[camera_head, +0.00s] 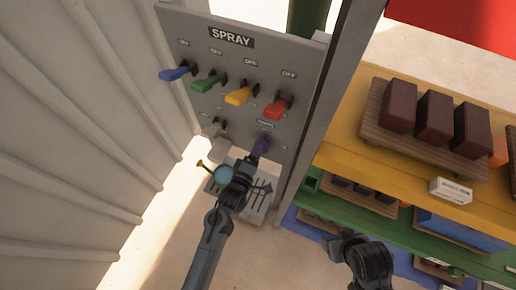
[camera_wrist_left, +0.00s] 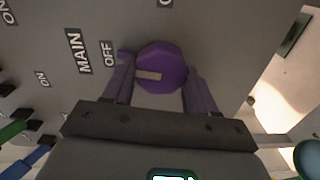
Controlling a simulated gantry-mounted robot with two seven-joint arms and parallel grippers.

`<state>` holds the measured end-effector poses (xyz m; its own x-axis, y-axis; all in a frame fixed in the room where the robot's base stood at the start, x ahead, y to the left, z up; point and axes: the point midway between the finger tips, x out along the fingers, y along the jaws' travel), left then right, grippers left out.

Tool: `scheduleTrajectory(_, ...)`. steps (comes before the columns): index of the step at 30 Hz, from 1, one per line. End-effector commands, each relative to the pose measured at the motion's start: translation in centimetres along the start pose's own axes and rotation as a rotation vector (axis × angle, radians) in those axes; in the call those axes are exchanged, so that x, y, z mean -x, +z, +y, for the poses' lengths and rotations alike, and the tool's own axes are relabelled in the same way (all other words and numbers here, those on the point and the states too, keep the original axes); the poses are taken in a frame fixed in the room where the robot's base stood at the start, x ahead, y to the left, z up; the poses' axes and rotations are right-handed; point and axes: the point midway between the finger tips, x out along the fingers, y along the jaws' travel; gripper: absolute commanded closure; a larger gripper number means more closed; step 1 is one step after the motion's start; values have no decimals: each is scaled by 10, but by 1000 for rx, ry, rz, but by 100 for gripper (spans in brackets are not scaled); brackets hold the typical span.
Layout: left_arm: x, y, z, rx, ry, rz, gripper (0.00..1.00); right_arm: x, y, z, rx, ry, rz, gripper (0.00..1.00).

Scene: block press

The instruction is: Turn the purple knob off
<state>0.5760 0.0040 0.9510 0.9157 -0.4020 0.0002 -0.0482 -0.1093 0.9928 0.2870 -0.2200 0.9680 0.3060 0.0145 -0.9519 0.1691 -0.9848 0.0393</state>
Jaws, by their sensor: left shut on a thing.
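The purple knob (camera_head: 262,145) is on the lower right of the grey SPRAY panel (camera_head: 185,103). In the left wrist view the knob (camera_wrist_left: 162,62) is faceted, and its pale mark runs from near its middle toward the left. An OFF label (camera_wrist_left: 108,53) and a MAIN label (camera_wrist_left: 83,50) are left of it. My left gripper (camera_head: 254,156) is at the panel, shut on the knob, with one finger on each side in the wrist view (camera_wrist_left: 160,88). My right gripper (camera_head: 340,243) is low and right of the panel; its fingers are unclear.
Blue (camera_head: 176,73), green (camera_head: 208,82), yellow (camera_head: 239,95) and red (camera_head: 278,106) levers stand out above the knob. A grey lever (camera_head: 213,130) is to its left. Shelves with dark blocks (camera_head: 435,116) stand right. A corrugated wall (camera_head: 70,130) is left.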

Motion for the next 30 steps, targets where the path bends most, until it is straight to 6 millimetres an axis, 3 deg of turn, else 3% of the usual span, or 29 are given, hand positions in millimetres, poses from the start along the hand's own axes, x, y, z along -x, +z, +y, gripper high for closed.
scheduleTrajectory(11, 0, 0, 0, 4, -1, 0, 73, 0, 0, -1, -4, -3, 1, 34)
scheduleTrajectory(12, 0, 0, 0, 3, -1, 0, 40, 0, 0, -1, -5, -4, 1, 34)
scheduleTrajectory(16, 0, 0, 0, 3, -1, 0, 20, 0, -1, -2, -8, -6, 1, 34)
scheduleTrajectory(26, 1, 0, 0, 3, -1, 0, 19, 0, -1, -2, -10, -8, 1, 34)
scheduleTrajectory(30, 12, 0, -1, 3, -3, 1, 19, 1, -1, -2, -9, -7, 1, 34)
